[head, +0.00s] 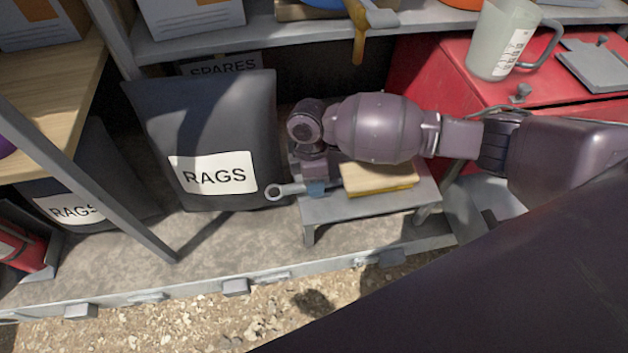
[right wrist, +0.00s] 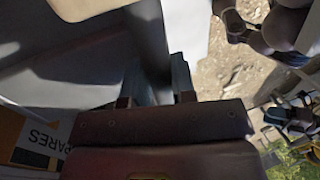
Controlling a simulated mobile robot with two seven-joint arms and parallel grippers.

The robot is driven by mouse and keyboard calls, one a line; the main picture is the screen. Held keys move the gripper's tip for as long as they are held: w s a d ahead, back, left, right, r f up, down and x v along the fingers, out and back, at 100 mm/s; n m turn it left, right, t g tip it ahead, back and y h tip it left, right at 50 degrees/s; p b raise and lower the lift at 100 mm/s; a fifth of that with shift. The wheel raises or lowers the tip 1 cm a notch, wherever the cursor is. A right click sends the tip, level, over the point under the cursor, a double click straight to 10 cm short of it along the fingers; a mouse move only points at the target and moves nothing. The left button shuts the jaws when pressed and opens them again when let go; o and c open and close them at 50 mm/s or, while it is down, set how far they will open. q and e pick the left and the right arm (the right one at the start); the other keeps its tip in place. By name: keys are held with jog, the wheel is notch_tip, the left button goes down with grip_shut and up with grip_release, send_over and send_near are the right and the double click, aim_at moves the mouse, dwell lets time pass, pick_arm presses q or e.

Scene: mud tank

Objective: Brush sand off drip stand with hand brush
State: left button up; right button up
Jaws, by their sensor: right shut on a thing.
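The hand brush (head: 378,179) has a tan head with a yellow lower edge and a grey handle ending in a ring. It is at the top of the drip stand (head: 345,210), a low grey stand on legs. The brush head appears to rest on the stand's top, while the ring end sticks out past its left edge. My right gripper (head: 316,187) points down and is shut on the handle. In the right wrist view my right gripper (right wrist: 157,98) is dark and the held part is unclear. I cannot make out sand on the stand. My left gripper is not in view.
A black RAGS bag (head: 225,130) stands close left of the stand. A red case (head: 445,75) is behind right, with a measuring jug (head: 505,40) on it. A grey shelf (head: 200,42) runs above. The grey deck (head: 235,245) in front is mostly clear.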

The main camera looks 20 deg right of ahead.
aim_at(340, 177)
jog(key=shift+d, duration=0.15)
jog(key=shift+d+r, duration=0.1)
jog(key=shift+d, duration=0.15)
jog(key=shift+s+d+r+p, duration=0.1)
jog(key=shift+s+d+p, duration=0.15)
jog(key=shift+d+p, duration=0.5)
jog(key=shift+s+d, duration=0.2)
jog(key=shift+d, duration=0.75)
jog(key=shift+s+d, duration=0.2)
jog(key=shift+d, duration=0.7)
jog(key=shift+s+d+f+p, duration=0.1)
jog(key=shift+s+d+p, duration=0.1)
jog(key=shift+d, duration=0.35)
jog(key=shift+s+d+f+p, duration=0.1)
jog(key=shift+d+p, duration=0.1)
jog(key=shift+d, duration=0.3)
jog(key=shift+s+d, duration=0.25)
jog(key=shift+d, duration=0.85)
grip_shut()
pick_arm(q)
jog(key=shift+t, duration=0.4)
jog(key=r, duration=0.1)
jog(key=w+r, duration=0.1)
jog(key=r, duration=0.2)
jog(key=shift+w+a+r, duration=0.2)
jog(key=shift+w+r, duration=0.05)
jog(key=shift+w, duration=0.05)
pick_arm(e)
jog(key=shift+d+f, duration=0.1)
jog(key=shift+f, duration=0.05)
